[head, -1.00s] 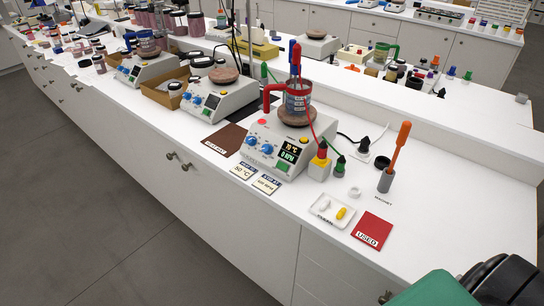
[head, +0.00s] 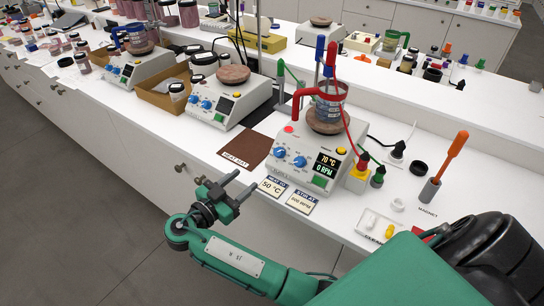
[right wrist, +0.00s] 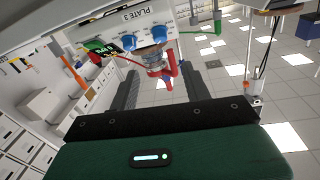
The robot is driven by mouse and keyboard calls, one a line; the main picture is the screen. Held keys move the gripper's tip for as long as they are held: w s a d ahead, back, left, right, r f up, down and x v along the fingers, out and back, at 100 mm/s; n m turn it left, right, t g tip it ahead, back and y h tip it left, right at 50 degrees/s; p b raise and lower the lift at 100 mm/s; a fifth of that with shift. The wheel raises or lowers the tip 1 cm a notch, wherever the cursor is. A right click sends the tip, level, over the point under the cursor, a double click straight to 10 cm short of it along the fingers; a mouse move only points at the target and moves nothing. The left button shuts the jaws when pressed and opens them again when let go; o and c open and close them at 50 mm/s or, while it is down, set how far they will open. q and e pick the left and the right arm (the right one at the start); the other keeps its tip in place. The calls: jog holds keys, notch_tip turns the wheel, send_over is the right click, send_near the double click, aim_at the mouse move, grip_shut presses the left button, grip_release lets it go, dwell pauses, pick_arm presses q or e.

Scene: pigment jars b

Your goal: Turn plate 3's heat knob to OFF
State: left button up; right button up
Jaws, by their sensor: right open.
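The nearest hotplate (head: 306,166) has a display reading 70 °C and 0 RPM. The right wrist view shows its PLATE 3 label (right wrist: 134,16). Two blue knobs (head: 280,152) (head: 300,161) sit on its sloped front, left of the display; their markings are too small to read, so I cannot tell which is heat. They also show in the right wrist view (right wrist: 82,55). A beaker with a red holder (head: 329,104) stands on its round top. My right gripper (head: 246,179) is open and empty, in front of and left of the knobs, apart from them. My left gripper is out of view.
Two cards (head: 272,186) (head: 302,203) lie before the plate, and a brown mat (head: 247,152) lies to its left. Cables run behind it. A white tray (head: 376,228) and a magnet stick (head: 452,157) are to the right. Another hotplate (head: 228,100) stands further left.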

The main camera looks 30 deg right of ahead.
aim_at(277, 154)
jog(key=p+x, duration=0.4)
jog(key=x, duration=0.8)
jog(key=shift+w+d, duration=0.1)
jog(key=shift+w+d+p, duration=0.15)
jog(key=shift+d+p, duration=0.2)
jog(key=shift+d, duration=0.15)
jog(key=shift+f, duration=0.1)
jog(key=c, duration=1)
